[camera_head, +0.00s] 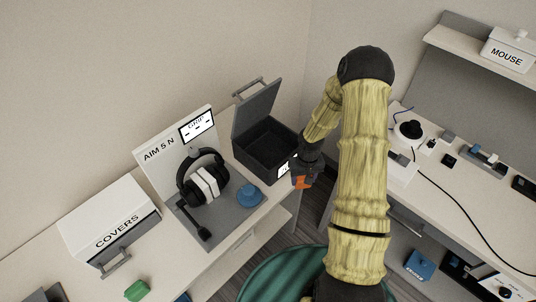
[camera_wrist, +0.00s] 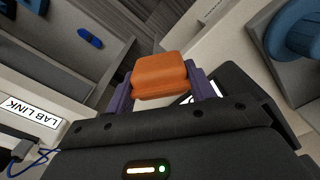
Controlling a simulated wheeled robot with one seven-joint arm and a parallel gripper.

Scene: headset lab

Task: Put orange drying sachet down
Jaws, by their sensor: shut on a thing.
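The orange drying sachet (camera_wrist: 159,76) is a small rounded block, held between the two purple fingers of my gripper (camera_wrist: 163,90) in the wrist view. In the head view the sachet (camera_head: 300,182) shows as a small orange patch at the end of my arm. My gripper (camera_head: 301,174) is shut on it, near the right front corner of the left bench, just right of the open dark box. I cannot tell from these views whether the sachet touches any surface.
An open dark box (camera_head: 243,153) with raised lid stands at the left bench's end. A headset (camera_head: 203,182) on a stand and a blue round item (camera_head: 249,196) are beside it. A COVERS box (camera_head: 108,222) is further left. The right bench (camera_head: 440,195) holds several small parts.

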